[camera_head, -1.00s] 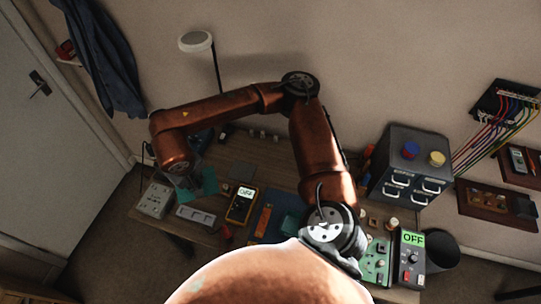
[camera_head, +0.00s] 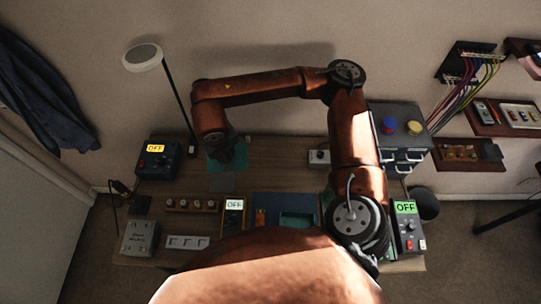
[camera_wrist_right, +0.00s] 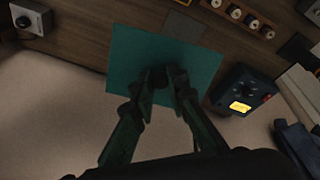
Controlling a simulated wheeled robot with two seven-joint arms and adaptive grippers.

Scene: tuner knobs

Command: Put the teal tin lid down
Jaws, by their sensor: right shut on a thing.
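The teal tin lid is a flat square plate, seen in the right wrist view (camera_wrist_right: 130,58) and partly behind my gripper in the head view (camera_head: 241,156). My right gripper (camera_wrist_right: 164,80) is shut on the lid; the fingertips hide its middle. In the head view my right gripper (camera_head: 226,160) is over the back left of the wooden desk. Whether the lid touches the desk is unclear. An open teal tin (camera_head: 296,220) sits at the front middle. My left gripper is not in view.
A dark blue box with a lit display (camera_head: 157,158) and a lamp (camera_head: 143,56) stand left of the lid. A dark square patch (camera_head: 222,183), a row of knobs (camera_head: 192,205) and a meter (camera_head: 233,214) lie in front. Bare desk (camera_head: 275,160) extends to its right.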

